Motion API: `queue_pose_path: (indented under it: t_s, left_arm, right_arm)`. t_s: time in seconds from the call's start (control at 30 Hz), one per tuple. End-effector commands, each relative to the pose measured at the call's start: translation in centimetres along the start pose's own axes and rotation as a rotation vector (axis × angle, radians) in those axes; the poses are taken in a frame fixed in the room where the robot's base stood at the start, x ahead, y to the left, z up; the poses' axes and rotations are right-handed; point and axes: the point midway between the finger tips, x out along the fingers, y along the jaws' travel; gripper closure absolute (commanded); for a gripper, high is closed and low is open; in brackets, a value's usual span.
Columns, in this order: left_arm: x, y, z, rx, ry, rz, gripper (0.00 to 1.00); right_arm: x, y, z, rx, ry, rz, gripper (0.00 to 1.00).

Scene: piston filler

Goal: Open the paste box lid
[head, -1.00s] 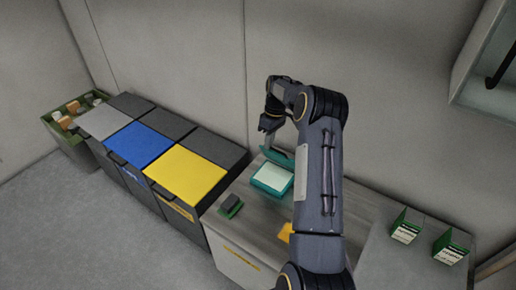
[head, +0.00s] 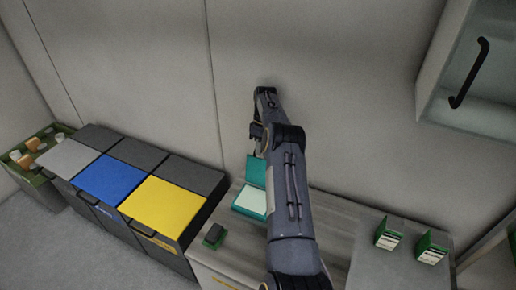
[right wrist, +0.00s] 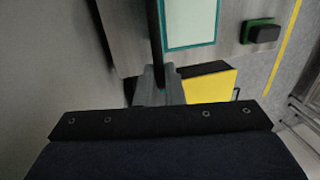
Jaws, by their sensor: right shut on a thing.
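The teal paste box (head: 249,202) sits on the grey counter by the back wall, its pale inside showing. Its teal lid (head: 257,171) stands raised, roughly upright, at the box's back edge. My right gripper (head: 255,150) is at the top of the lid and shut on it. In the right wrist view the gripper (right wrist: 158,82) holds the lid (right wrist: 157,40), seen edge-on as a dark strip, beside the box's pale, teal-rimmed opening (right wrist: 191,22). My right arm hides part of the box's right side. My left gripper is not in view.
A dark green block (head: 214,236) lies left of the box. Bins with grey, blue and yellow (head: 162,204) lids stand to the left. Two green-and-white cartons (head: 389,234) (head: 432,246) stand on the right. A wall cabinet (head: 470,75) hangs at upper right.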

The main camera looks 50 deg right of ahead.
Motion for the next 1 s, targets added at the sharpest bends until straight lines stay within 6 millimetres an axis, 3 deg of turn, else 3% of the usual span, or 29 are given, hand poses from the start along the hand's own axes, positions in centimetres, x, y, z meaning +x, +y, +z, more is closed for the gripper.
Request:
queue_pose_path:
  t_s: [0.03,0.43,0.47,0.6,1.0]
  left_arm:
    - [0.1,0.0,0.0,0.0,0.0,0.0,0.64]
    - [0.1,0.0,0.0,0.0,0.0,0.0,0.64]
    - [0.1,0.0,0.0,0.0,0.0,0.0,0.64]
    - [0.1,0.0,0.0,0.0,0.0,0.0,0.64]
    - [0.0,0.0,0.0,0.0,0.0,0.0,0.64]
  right_arm:
    - [1.4,-0.1,0.3,0.003,-0.018,-0.021,1.0]
    - [1.3,-0.1,0.3,0.003,-0.017,-0.021,1.0]
    - [1.3,-0.1,0.3,0.003,-0.017,-0.021,0.89]
    - [1.2,-0.1,0.2,0.001,-0.014,-0.018,0.71]
    - [0.0,-0.2,0.0,-0.001,-0.007,-0.011,0.69]
